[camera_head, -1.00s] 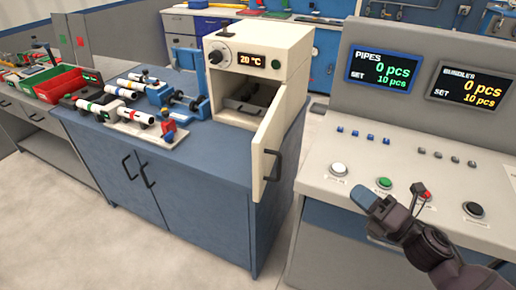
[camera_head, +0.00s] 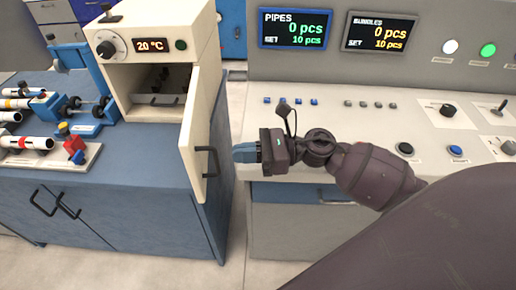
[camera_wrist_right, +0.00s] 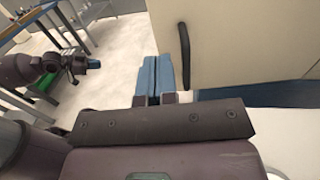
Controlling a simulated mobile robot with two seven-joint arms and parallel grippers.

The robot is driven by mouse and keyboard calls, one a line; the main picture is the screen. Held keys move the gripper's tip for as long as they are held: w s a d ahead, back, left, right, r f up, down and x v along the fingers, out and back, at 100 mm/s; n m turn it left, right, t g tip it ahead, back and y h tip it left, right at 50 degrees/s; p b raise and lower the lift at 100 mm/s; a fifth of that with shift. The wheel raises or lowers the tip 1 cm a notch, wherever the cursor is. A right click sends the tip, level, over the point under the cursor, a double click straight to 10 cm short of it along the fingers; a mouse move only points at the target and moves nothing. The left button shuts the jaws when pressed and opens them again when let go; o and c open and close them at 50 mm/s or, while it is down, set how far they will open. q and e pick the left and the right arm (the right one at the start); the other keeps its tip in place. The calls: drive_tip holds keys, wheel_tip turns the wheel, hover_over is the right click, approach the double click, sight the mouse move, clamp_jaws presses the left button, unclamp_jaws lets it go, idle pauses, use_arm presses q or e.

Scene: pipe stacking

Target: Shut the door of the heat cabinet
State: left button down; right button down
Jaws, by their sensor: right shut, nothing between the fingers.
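The cream heat cabinet (camera_head: 190,25) stands on a blue bench, its display reading 20 °C. Its door (camera_head: 196,115) is open, swung out toward me from the cabinet's right side. The black door handle (camera_head: 206,162) is on the door's right-hand face; in the right wrist view the handle (camera_wrist_right: 184,50) is just right of my fingertips. My right gripper (camera_head: 243,152) is shut and empty, a little right of the door; its blue fingertips (camera_wrist_right: 153,74) point toward the door's edge area. My left gripper (camera_wrist_right: 92,64) shows small in the wrist view; its jaws are unclear.
A control console (camera_head: 330,125) with PIPES and BUNDLES screens, buttons and knobs stands on the right, under my right arm. Left of the cabinet, the blue bench (camera_head: 130,180) holds white pipes and a fixture (camera_head: 75,110). A narrow strip of floor separates bench and console.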

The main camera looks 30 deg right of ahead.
sight(193, 157)
drive_tip(key=p+x, duration=0.1)
drive_tip(key=x, duration=0.5)
drive_tip(key=shift+w+a+r, duration=0.1)
drive_tip(key=shift+w+a, duration=0.1)
drive_tip(key=shift+a, duration=0.1)
drive_tip(key=shift+w+a, duration=0.25)
drive_tip(key=shift+a, duration=0.35)
